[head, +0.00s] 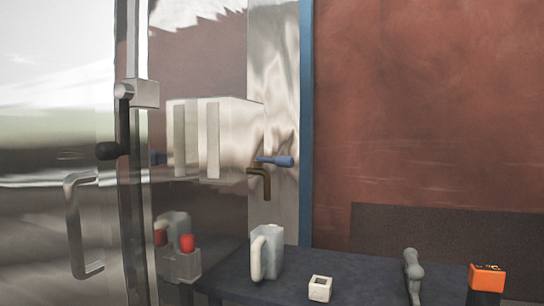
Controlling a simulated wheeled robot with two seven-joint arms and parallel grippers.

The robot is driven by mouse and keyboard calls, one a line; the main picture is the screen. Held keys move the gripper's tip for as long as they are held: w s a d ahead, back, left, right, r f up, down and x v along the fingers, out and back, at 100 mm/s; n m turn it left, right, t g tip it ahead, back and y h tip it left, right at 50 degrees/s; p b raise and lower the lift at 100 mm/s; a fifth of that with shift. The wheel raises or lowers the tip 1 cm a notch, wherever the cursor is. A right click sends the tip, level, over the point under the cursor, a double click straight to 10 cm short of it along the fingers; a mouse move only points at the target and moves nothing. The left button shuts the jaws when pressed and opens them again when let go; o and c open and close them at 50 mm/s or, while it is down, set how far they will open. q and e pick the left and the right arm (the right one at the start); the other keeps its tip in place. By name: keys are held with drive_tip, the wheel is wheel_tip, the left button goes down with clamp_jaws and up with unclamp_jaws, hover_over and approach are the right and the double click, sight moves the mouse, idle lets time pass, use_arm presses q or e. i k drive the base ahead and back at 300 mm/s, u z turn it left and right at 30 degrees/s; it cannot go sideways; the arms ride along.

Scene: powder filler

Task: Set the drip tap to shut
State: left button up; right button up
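The drip tap has a brown, bent spout (262,183) that points down from the shiny metal panel. Its blue lever (277,161) lies about level above the spout and points to the right. A reflection of the lever shows in the metal to the left. No gripper touches the tap. Neither of my grippers is in view.
A dark table (350,272) stands below, holding a grey jug (272,255), a small white open box (320,288), a grey object (413,272) and an orange box (487,278). At left are a black latch lever (122,130) and a door handle (74,225).

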sight(283, 162)
drive_tip(key=z, duration=1.45)
drive_tip(key=i, duration=0.55)
drive_tip(key=u, duration=2.4)
